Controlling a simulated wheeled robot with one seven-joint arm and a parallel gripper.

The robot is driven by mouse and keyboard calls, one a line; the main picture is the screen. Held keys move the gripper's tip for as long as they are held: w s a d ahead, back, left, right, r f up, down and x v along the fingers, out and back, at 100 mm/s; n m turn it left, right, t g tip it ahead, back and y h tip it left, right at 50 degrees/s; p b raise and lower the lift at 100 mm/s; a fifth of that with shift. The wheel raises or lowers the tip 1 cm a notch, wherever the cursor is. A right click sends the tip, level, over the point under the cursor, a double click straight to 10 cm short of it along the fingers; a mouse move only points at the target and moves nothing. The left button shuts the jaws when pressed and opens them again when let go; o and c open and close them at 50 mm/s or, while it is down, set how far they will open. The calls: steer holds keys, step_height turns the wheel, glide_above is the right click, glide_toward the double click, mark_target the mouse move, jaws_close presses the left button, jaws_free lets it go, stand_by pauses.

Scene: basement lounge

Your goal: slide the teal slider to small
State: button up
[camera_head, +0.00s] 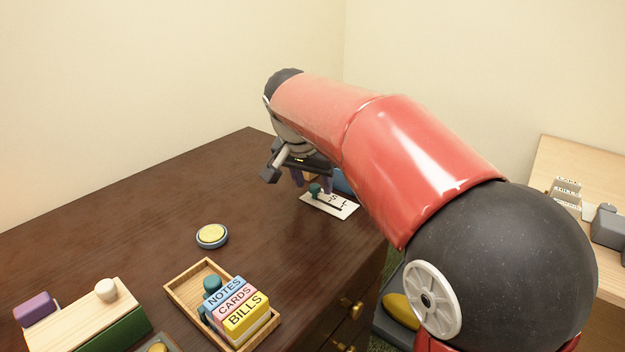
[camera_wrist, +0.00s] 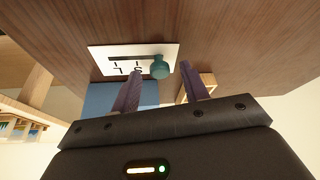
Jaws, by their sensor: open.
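The teal slider knob (camera_head: 315,189) sits at the left end of the slot in a white marked plate (camera_head: 343,208) on the dark wooden top. In the wrist view the knob (camera_wrist: 160,67) is at the right end of the dark slot in the plate (camera_wrist: 105,52). Black marks, including an S and an L, line the slot, with the S nearest the knob. My gripper (camera_wrist: 161,78) is open, its purple fingers on either side of the knob. I cannot tell whether either finger touches it. In the head view the gripper (camera_head: 311,180) partly hides the plate's far side.
A blue object (camera_head: 341,182) stands beside the plate, partly hidden by my arm.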

mark_target(328, 200)
jaws_close()
steer(key=shift+s+d+b, duration=0.65)
steer(key=shift+s+d, duration=0.35)
steer(key=shift+d, duration=0.25)
jaws_free()
steer(key=shift+a+r, duration=0.1)
steer(key=v, duration=0.7)
steer(key=shift+r+p, duration=0.25)
steer(key=shift+p, duration=0.15)
steer(key=shift+s, duration=0.1)
